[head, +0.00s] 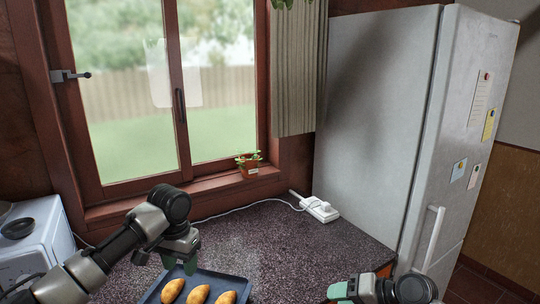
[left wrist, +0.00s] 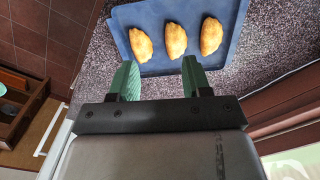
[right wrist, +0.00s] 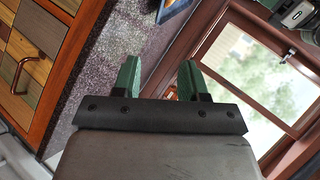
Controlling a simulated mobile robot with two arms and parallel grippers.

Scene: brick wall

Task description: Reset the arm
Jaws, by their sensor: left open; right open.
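My left gripper (head: 180,266) hangs over the back left edge of the blue tray in the head view. In the left wrist view its two green fingers (left wrist: 160,66) stand apart with nothing between them, and the pastries lie beyond the tips. My right gripper (head: 340,291) is at the bottom edge of the head view, right of the tray and over the counter's front part. In the right wrist view its fingers (right wrist: 159,66) are apart and empty. Both arms are only partly in view.
The blue tray (left wrist: 222,58) holds three golden pastries (head: 198,294) on the dark speckled counter (head: 275,235). A white power strip (head: 320,209) and a potted plant (head: 249,168) are farther back. A fridge (head: 375,120) stands right, a white appliance (head: 38,240) left. The middle counter is clear.

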